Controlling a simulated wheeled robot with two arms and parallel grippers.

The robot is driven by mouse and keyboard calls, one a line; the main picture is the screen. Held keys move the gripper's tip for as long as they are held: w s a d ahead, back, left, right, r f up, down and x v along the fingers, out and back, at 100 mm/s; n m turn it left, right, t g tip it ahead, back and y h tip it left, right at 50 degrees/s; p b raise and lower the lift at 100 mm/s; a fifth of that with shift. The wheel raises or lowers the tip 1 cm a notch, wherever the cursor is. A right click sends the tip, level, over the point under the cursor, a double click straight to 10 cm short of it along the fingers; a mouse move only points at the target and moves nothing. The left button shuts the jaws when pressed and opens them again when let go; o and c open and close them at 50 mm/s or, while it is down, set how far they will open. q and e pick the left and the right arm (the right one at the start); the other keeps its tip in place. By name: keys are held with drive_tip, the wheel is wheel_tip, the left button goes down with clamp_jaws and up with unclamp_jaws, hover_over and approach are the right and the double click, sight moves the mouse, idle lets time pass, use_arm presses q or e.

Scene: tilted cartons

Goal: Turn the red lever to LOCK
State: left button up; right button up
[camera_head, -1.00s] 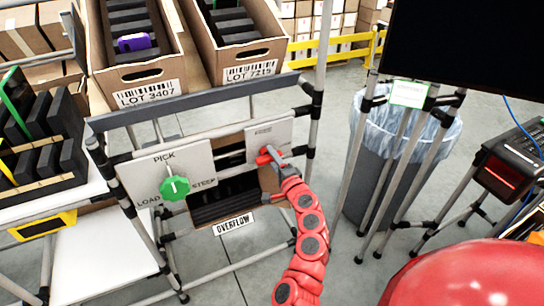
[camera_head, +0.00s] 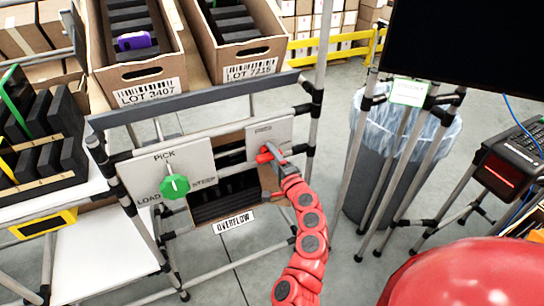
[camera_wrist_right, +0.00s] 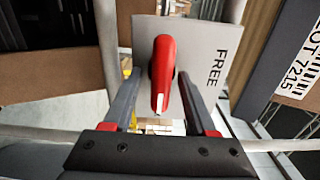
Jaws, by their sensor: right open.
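The red lever (camera_head: 264,155) is on the right light-grey plate (camera_head: 283,130) of the cart's front. In the right wrist view the lever (camera_wrist_right: 163,70) stands out between my fingers, with the word FREE printed on the plate beside it. My right gripper (camera_head: 272,154) is at the lever. In the right wrist view its open fingers (camera_wrist_right: 162,103) lie one on each side of the lever, with visible gaps. The print on the plate is too small to read in the head view, and the word LOCK cannot be made out. My left gripper is not in view.
A green knob (camera_head: 174,187) sits on the left plate, close to the lever plate. Cartons labelled LOT 3407 (camera_head: 150,93) and LOT 7215 (camera_head: 250,70) tilt above. Cart posts and rails surround the plates. A lined bin (camera_head: 385,185) stands to the right.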

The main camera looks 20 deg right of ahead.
drive_tip(key=shift+s, duration=0.1)
drive_tip(key=s+b, duration=0.1)
drive_tip(key=s, duration=1.6)
drive_tip(key=shift+s, duration=0.15)
